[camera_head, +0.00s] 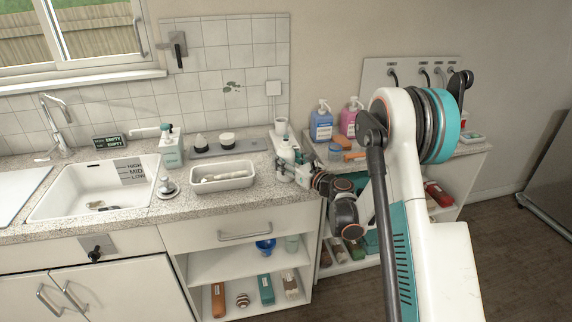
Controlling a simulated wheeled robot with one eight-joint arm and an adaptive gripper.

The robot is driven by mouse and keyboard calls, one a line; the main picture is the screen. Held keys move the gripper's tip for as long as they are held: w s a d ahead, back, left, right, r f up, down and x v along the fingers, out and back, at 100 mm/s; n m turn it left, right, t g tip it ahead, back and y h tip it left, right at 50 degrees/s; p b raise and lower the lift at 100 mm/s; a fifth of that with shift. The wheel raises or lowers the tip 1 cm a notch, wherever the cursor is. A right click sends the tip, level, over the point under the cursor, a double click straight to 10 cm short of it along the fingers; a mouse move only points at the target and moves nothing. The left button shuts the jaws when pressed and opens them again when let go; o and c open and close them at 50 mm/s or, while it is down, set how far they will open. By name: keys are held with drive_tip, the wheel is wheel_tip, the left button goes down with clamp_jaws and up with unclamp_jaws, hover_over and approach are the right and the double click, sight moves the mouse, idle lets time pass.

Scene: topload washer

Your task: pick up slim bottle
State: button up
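A slim white bottle (286,151) stands upright near the right end of the counter, just right of the white tray. It is the likeliest slim bottle, though small in the picture. My gripper (292,166) reaches in from the right at the counter's edge, close to this bottle and overlapping its lower part. The fingers are small and blend with the pale things there. I cannot tell whether they touch the bottle or are open or shut.
A white tray (223,177) with pale items lies left of the bottle, and a cup (281,126) stands behind. A teal-white pump bottle (170,148) is by the sink (92,190). Blue (321,122) and pink (350,117) pump bottles stand on the right-hand unit.

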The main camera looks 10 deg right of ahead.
drive_tip(key=c, duration=0.4)
drive_tip(key=shift+o, duration=0.2)
drive_tip(key=shift+r, duration=0.1)
